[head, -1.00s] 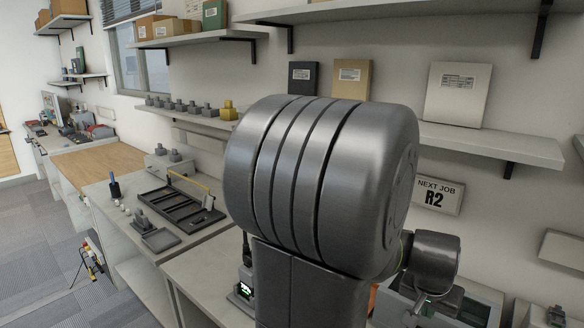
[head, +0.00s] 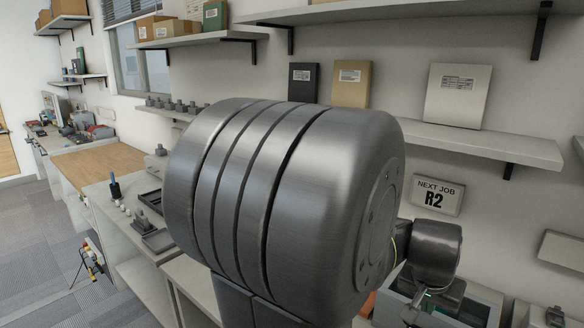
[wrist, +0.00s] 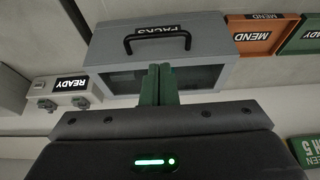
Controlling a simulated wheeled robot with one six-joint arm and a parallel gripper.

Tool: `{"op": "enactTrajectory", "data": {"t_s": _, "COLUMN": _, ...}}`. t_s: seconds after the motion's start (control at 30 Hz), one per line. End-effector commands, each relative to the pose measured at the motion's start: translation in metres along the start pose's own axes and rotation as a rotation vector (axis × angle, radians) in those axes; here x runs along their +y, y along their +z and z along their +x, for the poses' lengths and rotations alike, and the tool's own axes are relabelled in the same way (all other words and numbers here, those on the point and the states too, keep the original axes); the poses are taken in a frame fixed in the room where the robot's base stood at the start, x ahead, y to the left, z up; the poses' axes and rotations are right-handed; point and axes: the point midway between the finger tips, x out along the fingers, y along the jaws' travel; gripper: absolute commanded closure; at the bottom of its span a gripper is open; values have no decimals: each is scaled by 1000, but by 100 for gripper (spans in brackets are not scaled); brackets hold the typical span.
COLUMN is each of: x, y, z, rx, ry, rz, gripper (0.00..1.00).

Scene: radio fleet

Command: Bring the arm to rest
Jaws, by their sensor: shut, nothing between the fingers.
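My gripper (wrist: 158,84) shows in the wrist view with its two green fingers together and nothing between them. A grey box with a black handle, labelled PACKS (wrist: 205,38), lies beyond the fingertips; I cannot tell the gap between them. In the head view my large grey arm joint fills the middle and hides much of the bench. The gripper's fingers cannot be made out there.
In the head view, a wall shelf (head: 480,144) and a NEXT JOB R2 sign (head: 434,194) are behind my arm.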

Motion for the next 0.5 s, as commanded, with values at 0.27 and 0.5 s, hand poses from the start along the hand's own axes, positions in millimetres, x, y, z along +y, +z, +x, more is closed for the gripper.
{"op": "enactTrajectory", "data": {"t_s": 0.27, "x": 1, "y": -1, "z": 47, "rx": -4, "ry": 1, "rz": 1, "gripper": 100}}
{"op": "enactTrajectory", "data": {"t_s": 0.5, "x": 5, "y": 19, "z": 76, "rx": -1, "ry": 2, "rz": 4, "gripper": 100}}
